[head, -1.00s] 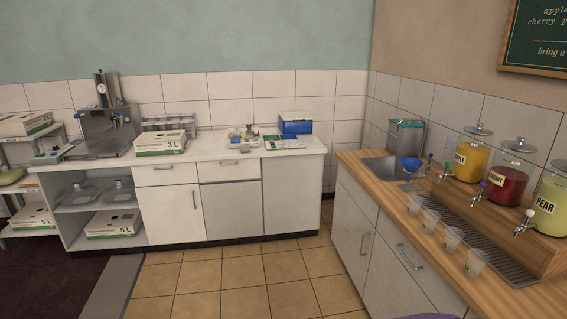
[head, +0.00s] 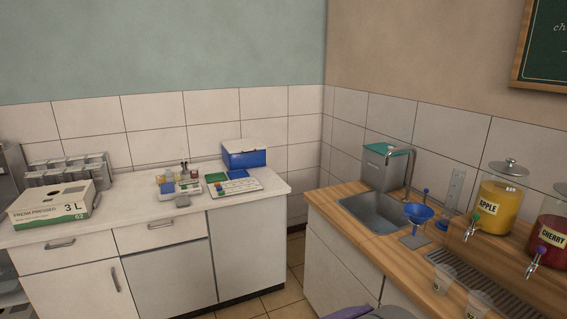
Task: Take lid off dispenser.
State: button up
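Two juice dispensers stand on the wooden counter at the right in the head view. The apple dispenser (head: 496,207) is clear with yellow juice, a tap low on its front and a lid (head: 508,168) with a round knob on top. The cherry dispenser (head: 549,240) holds dark red juice and is cut off by the right edge, so its lid is not fully in view. A grey and purple part at the bottom edge looks like mine, but my gripper's fingers do not show.
A sink (head: 377,212), a blue funnel (head: 418,212) on a stand and a grey bin (head: 385,168) with a green lid sit left of the apple dispenser. Clear cups (head: 443,279) stand in front. A juice box (head: 52,203) is on the white counter.

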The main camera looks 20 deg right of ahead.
aim_at(508, 168)
jog(key=i+z, duration=0.3)
jog(key=i, duration=0.15)
jog(key=i+j+z, duration=0.1)
jog(key=i+z, duration=0.15)
jog(key=i, duration=0.15)
jog(key=i+j+z, duration=0.3)
jog(key=i+l, duration=0.1)
